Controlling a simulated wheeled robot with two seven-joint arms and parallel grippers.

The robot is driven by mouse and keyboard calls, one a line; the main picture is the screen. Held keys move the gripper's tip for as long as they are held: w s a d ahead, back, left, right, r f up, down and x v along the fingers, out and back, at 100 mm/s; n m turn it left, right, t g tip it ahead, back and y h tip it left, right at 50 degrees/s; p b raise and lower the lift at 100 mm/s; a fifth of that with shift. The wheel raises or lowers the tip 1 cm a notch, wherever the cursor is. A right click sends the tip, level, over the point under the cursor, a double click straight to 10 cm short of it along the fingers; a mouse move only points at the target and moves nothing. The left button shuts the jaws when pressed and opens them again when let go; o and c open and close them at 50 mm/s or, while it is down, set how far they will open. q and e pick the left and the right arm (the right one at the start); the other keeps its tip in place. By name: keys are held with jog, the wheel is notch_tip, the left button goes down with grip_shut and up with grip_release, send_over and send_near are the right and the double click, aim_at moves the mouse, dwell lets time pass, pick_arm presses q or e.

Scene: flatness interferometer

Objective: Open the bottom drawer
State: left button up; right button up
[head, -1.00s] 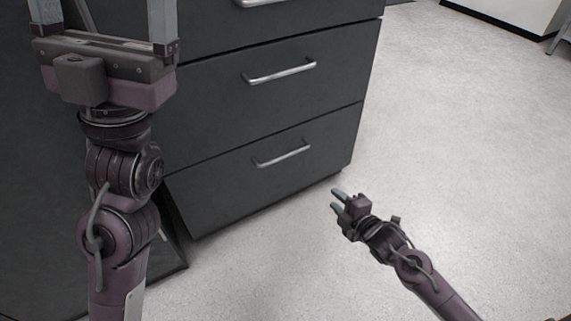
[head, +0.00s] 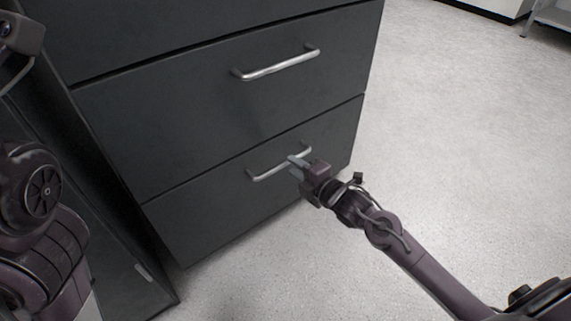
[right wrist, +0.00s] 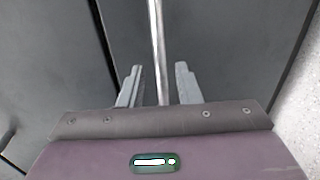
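The bottom drawer (head: 222,213) of a dark grey cabinet is shut, its front level with the drawer above. Its silver bar handle (head: 270,172) is partly hidden by my right gripper (head: 297,162), which is at the handle's right part. In the right wrist view the handle (right wrist: 157,45) runs between the two fingers of my right gripper (right wrist: 158,85). The fingers are apart, with a gap on each side of the bar. My left arm shows at the left edge of the head view, but its fingers are out of view.
The middle drawer (head: 200,120) above is shut, with its own silver handle (head: 278,65). The pale floor (head: 460,150) to the right of the cabinet is clear. A white unit stands at the far top right.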

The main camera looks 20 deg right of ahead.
jog(key=shift+b+x, duration=0.75)
jog(key=shift+x, duration=1.3)
grip_shut()
